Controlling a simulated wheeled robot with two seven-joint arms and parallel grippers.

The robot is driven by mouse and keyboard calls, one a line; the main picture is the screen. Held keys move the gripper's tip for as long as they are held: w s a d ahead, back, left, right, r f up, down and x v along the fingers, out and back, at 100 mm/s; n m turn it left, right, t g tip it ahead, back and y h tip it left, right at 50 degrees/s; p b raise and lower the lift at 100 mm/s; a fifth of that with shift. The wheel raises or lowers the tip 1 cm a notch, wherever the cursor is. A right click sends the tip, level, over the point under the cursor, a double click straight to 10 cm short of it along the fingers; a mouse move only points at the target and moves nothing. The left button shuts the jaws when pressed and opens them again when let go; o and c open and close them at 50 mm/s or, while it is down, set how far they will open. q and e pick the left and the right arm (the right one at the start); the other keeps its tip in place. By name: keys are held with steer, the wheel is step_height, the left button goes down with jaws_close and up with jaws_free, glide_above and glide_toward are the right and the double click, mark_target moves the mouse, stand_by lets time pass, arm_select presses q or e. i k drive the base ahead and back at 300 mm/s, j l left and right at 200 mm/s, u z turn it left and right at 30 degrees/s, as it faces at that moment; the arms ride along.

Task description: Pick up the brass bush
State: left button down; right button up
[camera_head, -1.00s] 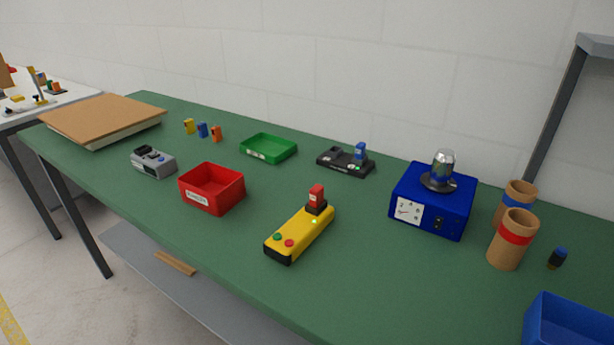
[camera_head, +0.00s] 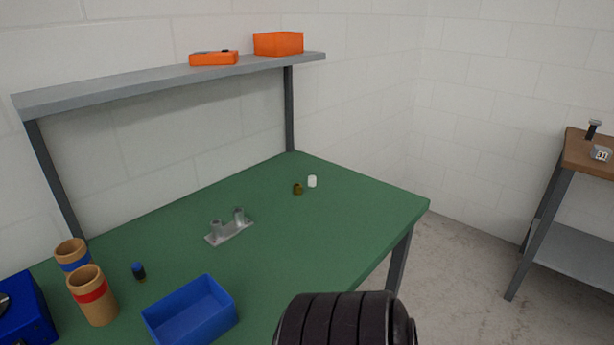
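A small brown-gold bush (camera_head: 297,189), which looks like the brass bush, stands on the green table (camera_head: 340,230) towards its far right corner. A small white cylinder (camera_head: 312,181) stands close beside it on the right. A dark ribbed part of my own arm shows at the bottom edge of the view. Neither of my grippers is in view.
A grey metal fixture with two posts (camera_head: 230,228) stands left of the bush. A blue bin (camera_head: 190,312), two cardboard tubes (camera_head: 95,298) and a small dark blue-topped piece (camera_head: 139,271) are nearer. A grey shelf (camera_head: 160,82) overhangs the back. The table's right part is clear.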

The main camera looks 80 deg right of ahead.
mark_target(297, 187)
steer(key=z, duration=2.4)
